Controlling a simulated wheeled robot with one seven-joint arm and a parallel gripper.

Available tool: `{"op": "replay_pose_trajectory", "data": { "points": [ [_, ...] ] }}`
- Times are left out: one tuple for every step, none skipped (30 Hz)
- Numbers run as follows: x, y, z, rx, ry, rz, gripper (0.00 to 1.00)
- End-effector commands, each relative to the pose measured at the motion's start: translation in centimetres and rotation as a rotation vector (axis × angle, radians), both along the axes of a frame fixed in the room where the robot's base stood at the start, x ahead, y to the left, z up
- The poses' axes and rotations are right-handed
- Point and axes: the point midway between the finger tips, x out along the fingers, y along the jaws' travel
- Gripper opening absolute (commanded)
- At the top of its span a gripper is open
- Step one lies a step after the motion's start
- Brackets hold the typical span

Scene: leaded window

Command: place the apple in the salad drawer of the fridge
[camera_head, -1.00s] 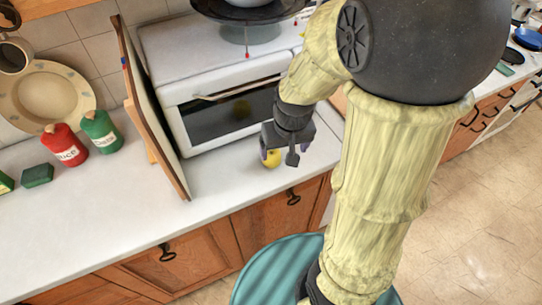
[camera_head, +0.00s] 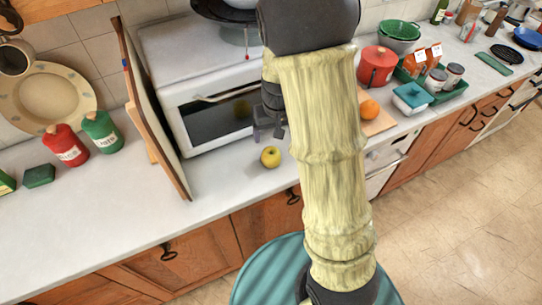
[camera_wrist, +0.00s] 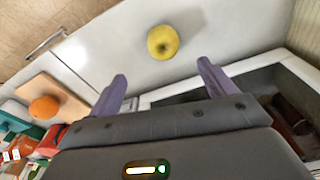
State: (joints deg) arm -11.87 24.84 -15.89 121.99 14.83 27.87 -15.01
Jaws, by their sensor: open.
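The yellow apple (camera_head: 270,156) rests on the white counter in front of the small white oven. In the wrist view the apple (camera_wrist: 162,42) lies beyond the fingertips and roughly between their lines, apart from them. My gripper (camera_head: 268,134) is open and empty, just behind the apple in the head view and partly hidden by my arm. Its two purple fingers (camera_wrist: 162,72) are spread apart in the wrist view. No fridge or salad drawer is in view.
The white oven (camera_head: 215,110) stands behind the apple. A leaning board (camera_head: 150,120) stands to its left. An orange (camera_head: 369,108) lies on a wooden board at right, with a red pot (camera_head: 376,67) and a green tray of jars beyond. The front counter at left is clear.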

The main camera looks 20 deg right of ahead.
Motion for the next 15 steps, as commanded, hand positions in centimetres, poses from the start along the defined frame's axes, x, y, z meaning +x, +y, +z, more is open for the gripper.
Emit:
{"op": "replay_pose_trajectory", "data": {
  "points": [
    [0.0, 0.0, -0.9, 0.000, 0.005, -0.003, 0.83],
    [0.1, 0.0, -1.4, -0.001, 0.005, -0.002, 0.83],
    [0.2, 0.0, -2.0, -0.001, 0.005, -0.001, 0.83],
    [0.2, 0.0, -2.5, 0.000, 0.004, -0.002, 0.83],
    [0.3, 0.0, -3.0, 0.000, 0.005, -0.003, 0.83],
    [0.4, 0.0, -3.6, -0.001, 0.004, -0.002, 0.83],
    [0.4, 0.0, -4.0, 0.000, 0.005, -0.002, 0.83],
    [0.5, 0.0, -4.5, 0.000, 0.004, -0.002, 0.83],
    [0.5, 0.0, -5.1, 0.000, 0.004, -0.002, 0.83],
    [0.6, 0.0, -5.5, -0.001, 0.004, -0.003, 0.83],
    [0.6, 0.0, -6.0, 0.000, 0.004, -0.002, 0.83],
    [0.7, 0.0, -6.6, 0.000, 0.004, -0.002, 0.83],
    [0.8, 0.0, -7.0, 0.000, 0.004, -0.002, 0.83],
    [0.8, 0.0, -7.3, 0.000, 0.003, -0.002, 0.83],
    [0.9, 0.0, -7.8, 0.000, 0.002, -0.002, 0.83]
  ]
}}
